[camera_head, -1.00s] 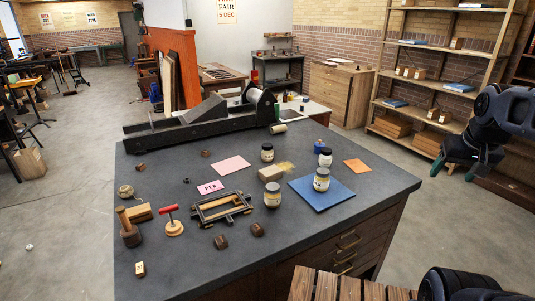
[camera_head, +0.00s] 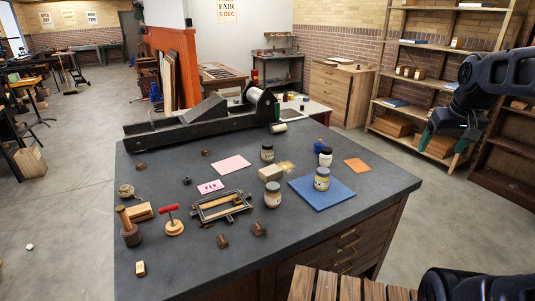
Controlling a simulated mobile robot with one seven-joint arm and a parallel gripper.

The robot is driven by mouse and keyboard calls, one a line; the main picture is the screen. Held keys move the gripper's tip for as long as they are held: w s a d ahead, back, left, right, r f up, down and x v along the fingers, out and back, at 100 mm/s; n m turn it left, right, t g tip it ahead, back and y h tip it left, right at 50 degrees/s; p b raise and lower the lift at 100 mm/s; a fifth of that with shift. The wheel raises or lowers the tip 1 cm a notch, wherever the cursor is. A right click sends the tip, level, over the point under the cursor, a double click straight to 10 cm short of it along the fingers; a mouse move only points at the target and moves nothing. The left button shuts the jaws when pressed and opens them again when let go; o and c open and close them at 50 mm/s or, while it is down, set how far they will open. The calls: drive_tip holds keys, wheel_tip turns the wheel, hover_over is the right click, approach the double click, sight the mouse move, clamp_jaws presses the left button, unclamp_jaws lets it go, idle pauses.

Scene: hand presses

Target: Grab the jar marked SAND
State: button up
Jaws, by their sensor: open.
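A third jar (camera_head: 267,153) stands farther back, and a jar with a white lower part (camera_head: 326,158) stands behind the blue sheet. The labels are too small to read, so I cannot tell which is marked SAND. My gripper (camera_head: 443,146) is in the air at the right, beyond the table's right edge, with its green fingers apart, pointing down and empty.
The blue sheet (camera_head: 333,199) lies near the table's right side. The table's front (camera_head: 190,270) is largely bare.

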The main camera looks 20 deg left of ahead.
drive_tip(key=w+a+r+n+g, duration=0.15)
drive_tip(key=w+a+n, duration=0.25)
drive_tip(key=w+a, duration=0.65)
drive_tip(key=w+a+r+n, duration=0.3)
drive_tip(key=w+a, duration=0.4)
drive_tip(key=w, duration=0.7)
drive_tip(key=n+g, duration=0.3)
drive_tip(key=n, duration=0.7)
hover_over(267, 144)
wheel_tip(267, 144, down, 24)
drive_tip(key=shift+w+r, duration=0.1)
drive_tip(key=shift+r, duration=0.1)
drive_tip(key=shift+a+f, duration=0.35)
drive_tip(key=shift+f, duration=0.1)
wheel_tip(267, 144, down, 5)
drive_tip(key=shift+r, duration=0.1)
drive_tip(key=shift+d+f, duration=0.25)
drive_tip(key=shift+f, duration=1.15)
drive_tip(key=shift+d+f, duration=0.2)
drive_tip(key=shift+f, duration=1.2)
drive_tip(key=c, duration=1.2)
